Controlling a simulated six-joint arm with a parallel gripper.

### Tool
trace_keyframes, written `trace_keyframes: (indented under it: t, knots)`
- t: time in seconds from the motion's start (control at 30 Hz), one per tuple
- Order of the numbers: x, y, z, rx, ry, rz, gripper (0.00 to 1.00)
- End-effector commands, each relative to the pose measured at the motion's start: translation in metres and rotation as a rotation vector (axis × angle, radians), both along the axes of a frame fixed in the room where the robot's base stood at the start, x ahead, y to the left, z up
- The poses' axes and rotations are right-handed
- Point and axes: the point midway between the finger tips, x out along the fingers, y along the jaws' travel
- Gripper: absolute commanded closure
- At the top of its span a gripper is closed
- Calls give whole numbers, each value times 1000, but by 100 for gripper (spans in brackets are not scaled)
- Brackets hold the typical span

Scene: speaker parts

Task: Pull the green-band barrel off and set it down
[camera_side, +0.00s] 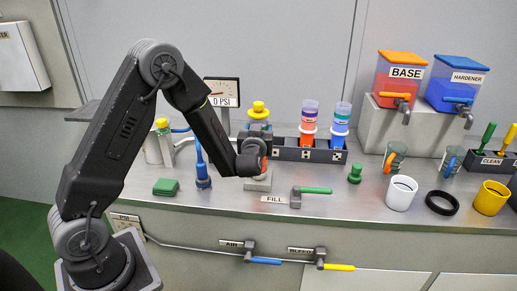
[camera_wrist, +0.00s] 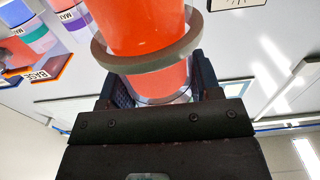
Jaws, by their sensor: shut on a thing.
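My gripper (camera_side: 262,160) is shut on an orange-red barrel (camera_wrist: 147,30), seen large between the jaws (camera_wrist: 155,82) in the wrist view. A dull grey-green ring (camera_wrist: 150,54) goes around this barrel; I cannot tell if it is the green band. In the side view only a small orange patch of the barrel (camera_side: 264,163) shows at the jaws. They are just above a small pale block (camera_side: 258,182) behind the FILL label; I cannot tell if the barrel touches it. Two other barrels, one red (camera_side: 309,117) and one blue (camera_side: 340,119), stand in the dark rack (camera_side: 290,154).
A lever with a green handle (camera_side: 315,190) and a green knob-shaped piece (camera_side: 354,173) are to the right on the bench. A blue-topped tool (camera_side: 202,167) and a green block (camera_side: 166,187) stand left. White (camera_side: 401,193) and yellow (camera_side: 490,198) cups are far right.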

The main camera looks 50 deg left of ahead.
Motion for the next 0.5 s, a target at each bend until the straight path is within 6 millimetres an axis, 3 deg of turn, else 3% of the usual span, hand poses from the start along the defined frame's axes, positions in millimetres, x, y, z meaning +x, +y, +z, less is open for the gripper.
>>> trace_keyframes:
  t: [0.5]
  knots:
    - [0, 0, 9, 1, -3, 0, 85]
